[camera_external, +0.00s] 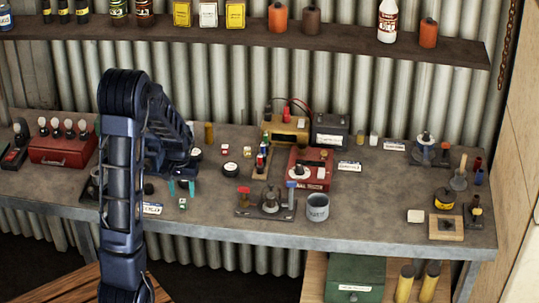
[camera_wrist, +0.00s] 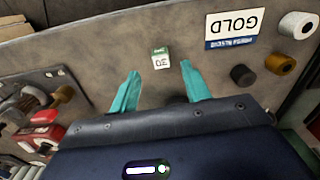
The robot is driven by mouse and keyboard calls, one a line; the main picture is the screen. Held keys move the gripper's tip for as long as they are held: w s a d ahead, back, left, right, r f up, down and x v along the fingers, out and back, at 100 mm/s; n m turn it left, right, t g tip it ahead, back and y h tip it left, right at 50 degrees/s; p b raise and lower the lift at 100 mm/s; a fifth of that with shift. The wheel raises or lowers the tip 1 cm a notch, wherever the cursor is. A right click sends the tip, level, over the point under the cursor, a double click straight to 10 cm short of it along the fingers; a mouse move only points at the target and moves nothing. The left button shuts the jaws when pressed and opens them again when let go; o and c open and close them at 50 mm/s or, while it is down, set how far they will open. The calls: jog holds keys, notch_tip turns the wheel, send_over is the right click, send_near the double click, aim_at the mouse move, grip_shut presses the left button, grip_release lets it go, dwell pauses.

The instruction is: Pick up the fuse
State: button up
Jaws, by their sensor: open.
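The likely fuse is a small white and green block (camera_wrist: 160,60) with "30" on its white face. It lies on the grey workbench and also shows in the external view (camera_external: 182,203). My gripper (camera_wrist: 160,72) is open, with a teal finger on either side in the wrist view and nothing between them. The block appears just beyond the fingertips, roughly centred between them. In the external view my gripper (camera_external: 182,187) hangs above the bench, just behind the block, with its fingers pointing down. I cannot tell its exact height above the bench.
A "GOLD" label card (camera_wrist: 232,27) lies beside the block. Black (camera_wrist: 242,75), copper (camera_wrist: 280,64) and white (camera_wrist: 297,25) cylinders stand near it. A clamp-like fixture (camera_external: 267,203) and a grey cup (camera_external: 317,208) stand to the right. The bench immediately around the block is clear.

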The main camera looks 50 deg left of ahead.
aim_at(182, 201)
notch_tip(182, 201, down, 5)
jog(key=shift+s+r, duration=0.1)
dwell(0.3)
grip_shut()
